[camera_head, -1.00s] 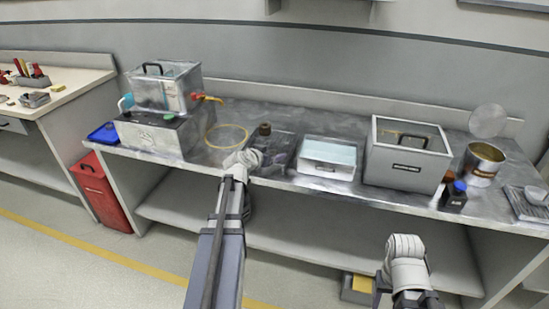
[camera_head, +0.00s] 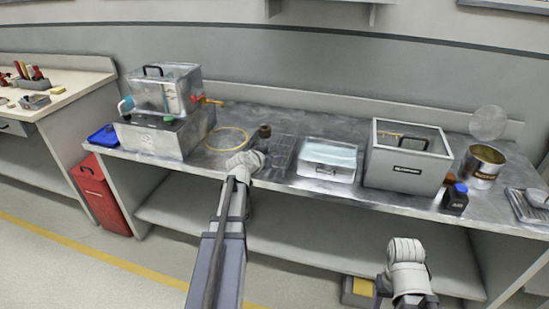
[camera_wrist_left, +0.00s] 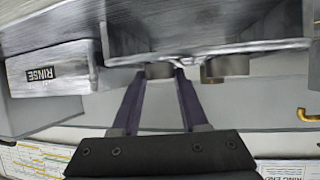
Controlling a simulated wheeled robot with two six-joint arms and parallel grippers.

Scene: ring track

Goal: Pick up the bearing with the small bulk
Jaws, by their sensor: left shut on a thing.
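In the left wrist view, my left gripper (camera_wrist_left: 161,74) is shut on a short brown-grey bearing (camera_wrist_left: 159,71), with one finger on each side of it. A second bearing (camera_wrist_left: 225,67) is close to its right, apart from the fingers. In the head view, my left gripper (camera_head: 256,160) is at the dark tray (camera_head: 281,153) on the bench, its fingertips mostly hidden by my wrist. A brown round piece (camera_head: 264,131) stands at the back of this tray. My right arm shows low at the right, but its jaws do not show.
A metal bath with a clear cover (camera_head: 150,135) and a thin yellow ring (camera_head: 227,139) are to the left. A pale-blue-topped tray (camera_head: 327,170), a grey lidded box (camera_head: 405,176), a dark bottle (camera_head: 455,197) and an open can (camera_head: 482,165) are to the right.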

